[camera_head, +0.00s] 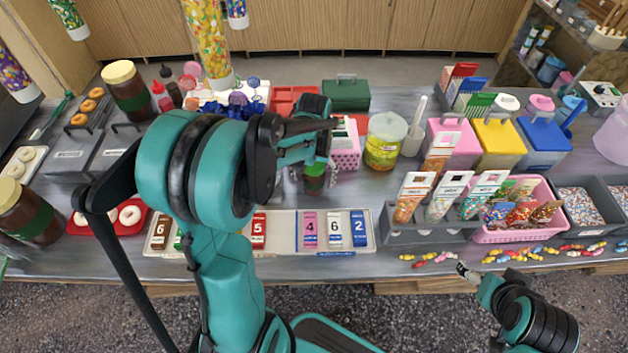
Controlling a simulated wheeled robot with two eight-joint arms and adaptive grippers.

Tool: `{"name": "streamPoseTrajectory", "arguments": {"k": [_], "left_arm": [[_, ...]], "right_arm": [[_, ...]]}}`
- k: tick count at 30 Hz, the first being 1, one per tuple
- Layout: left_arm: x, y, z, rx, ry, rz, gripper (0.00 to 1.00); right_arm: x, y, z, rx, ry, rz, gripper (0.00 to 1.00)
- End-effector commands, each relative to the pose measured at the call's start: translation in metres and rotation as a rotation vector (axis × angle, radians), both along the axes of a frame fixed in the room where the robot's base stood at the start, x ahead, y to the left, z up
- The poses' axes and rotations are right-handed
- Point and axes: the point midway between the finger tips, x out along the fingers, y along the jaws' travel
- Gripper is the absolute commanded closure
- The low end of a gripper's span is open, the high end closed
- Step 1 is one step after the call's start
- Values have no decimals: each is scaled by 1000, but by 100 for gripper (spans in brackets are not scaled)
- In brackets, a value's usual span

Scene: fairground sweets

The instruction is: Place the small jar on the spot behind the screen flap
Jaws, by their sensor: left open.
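A small dark jar with a green lid (315,178) stands on the counter near the middle, just behind the number tray. My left arm reaches over the counter and covers part of the area left of the jar. My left gripper (318,142) is open above and close to the jar; whether it touches the jar cannot be told. My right gripper (467,271) is low at the right, by the counter's front edge, apart from the jar; its jaws are too small to read. I cannot make out the screen flap or the spot behind it for certain.
A number tray (287,243) lies in front of the jar. Behind it stand a pink basket (346,158), a yellow-labelled jar (385,141) and a green box (346,94). Packet racks, a pink tray (560,222) and loose sweets (515,254) fill the right. Bare counter shows right of the small jar.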

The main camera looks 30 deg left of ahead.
Motion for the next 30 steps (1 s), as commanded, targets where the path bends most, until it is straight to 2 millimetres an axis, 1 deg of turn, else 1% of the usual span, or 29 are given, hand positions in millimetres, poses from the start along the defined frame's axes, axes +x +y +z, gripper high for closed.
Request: {"name": "streamPoseTrajectory", "arguments": {"k": [1,3,10,11,12,14,15,18,26,27,30], "left_arm": [[0,0,-12,0,0,0,24],[0,0,-19,0,0,0,24],[0,0,-19,0,0,0,24],[0,0,-19,0,0,0,32],[0,0,-19,0,0,0,43],[0,0,-19,0,0,0,59],[0,0,-19,0,0,0,69],[0,0,-19,0,0,0,92],[0,0,-19,0,0,0,94],[0,0,-19,0,0,0,100],[0,0,-19,0,0,0,100]], "right_arm": [[0,0,-8,0,0,0,22],[0,0,-10,0,0,0,22],[0,0,-9,0,0,0,22],[0,0,-9,0,0,0,22],[0,0,-9,0,0,0,22],[0,0,-9,0,0,0,22],[0,0,-9,0,0,0,22],[0,0,-9,0,0,0,22],[0,0,-9,0,0,0,22],[0,0,-9,0,0,0,22],[0,0,-9,0,0,0,22]]}}
